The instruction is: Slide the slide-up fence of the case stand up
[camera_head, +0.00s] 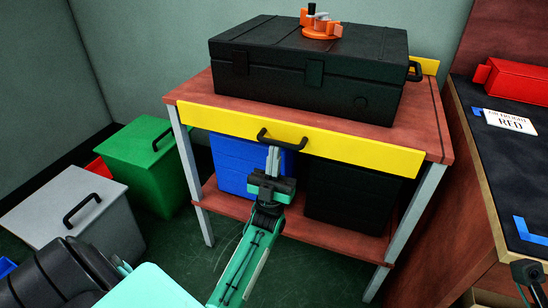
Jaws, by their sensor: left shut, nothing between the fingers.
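The case stand (433,143) is a table with a reddish-brown top and grey legs. Its slide-up fence (370,151) is a yellow board along the front, with its upper edge about level with the tabletop. A black bar handle (283,144) sits at the fence's middle. My left gripper (273,152) is shut, with its fingers pointing up at the handle's lower left part. The fingertips overlap the handle in the picture; whether they touch it I cannot tell. My right gripper is not clearly in view.
A large black case (310,75) lies on the stand, with an orange fixture (321,27) on top. Blue (235,163) and black (345,195) bins stand on the lower shelf. Green (150,160) and grey (70,205) bins stand left. A workbench (500,170) with a red box (515,82) stands right.

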